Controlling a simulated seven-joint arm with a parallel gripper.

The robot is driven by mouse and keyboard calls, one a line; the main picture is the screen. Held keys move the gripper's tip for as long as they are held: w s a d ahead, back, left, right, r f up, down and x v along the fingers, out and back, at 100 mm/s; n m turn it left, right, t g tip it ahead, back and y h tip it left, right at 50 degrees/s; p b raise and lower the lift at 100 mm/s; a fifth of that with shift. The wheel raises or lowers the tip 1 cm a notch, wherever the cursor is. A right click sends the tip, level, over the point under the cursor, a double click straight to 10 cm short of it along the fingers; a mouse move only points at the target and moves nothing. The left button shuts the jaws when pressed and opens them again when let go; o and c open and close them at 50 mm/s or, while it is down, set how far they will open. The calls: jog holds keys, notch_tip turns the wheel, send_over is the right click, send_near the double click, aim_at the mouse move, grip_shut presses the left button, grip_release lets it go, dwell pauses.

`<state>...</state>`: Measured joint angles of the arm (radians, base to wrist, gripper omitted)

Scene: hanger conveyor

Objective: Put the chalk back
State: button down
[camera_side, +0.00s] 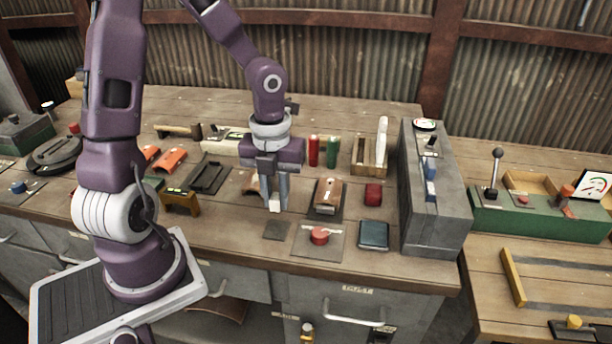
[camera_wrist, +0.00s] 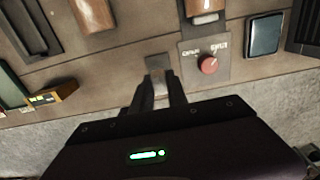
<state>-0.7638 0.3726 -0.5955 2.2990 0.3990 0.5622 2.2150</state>
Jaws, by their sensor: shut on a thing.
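My gripper (camera_side: 274,207) points down over the front part of the workbench, shut on a small pale piece (camera_side: 274,203) that looks like the chalk. Its lower end shows white between the fingertips in the side view. In the wrist view my gripper (camera_wrist: 160,84) has its two fingers close together, with a greyish piece between them. Most of the piece is hidden by the fingers. A small dark square pad (camera_side: 277,231) lies on the bench just in front of the gripper; I cannot tell the exact height above the bench.
A red knob on a plate (camera_side: 319,236) sits right of the pad, with a dark blue-grey block (camera_side: 373,235) beyond. A brown block on a dark base (camera_side: 328,196) stands behind the knob. A wooden box (camera_side: 361,168) holds a tall white piece. A grey console (camera_side: 428,205) stands at right.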

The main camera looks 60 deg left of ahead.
aim_at(277, 229)
jog(key=shift+s+f, duration=0.25)
jog(key=shift+f, duration=2.75)
jog(key=c, duration=1.2)
grip_release()
jog(key=shift+c, duration=0.2)
notch_tip(277, 229, up, 7)
jog(key=shift+r, duration=0.1)
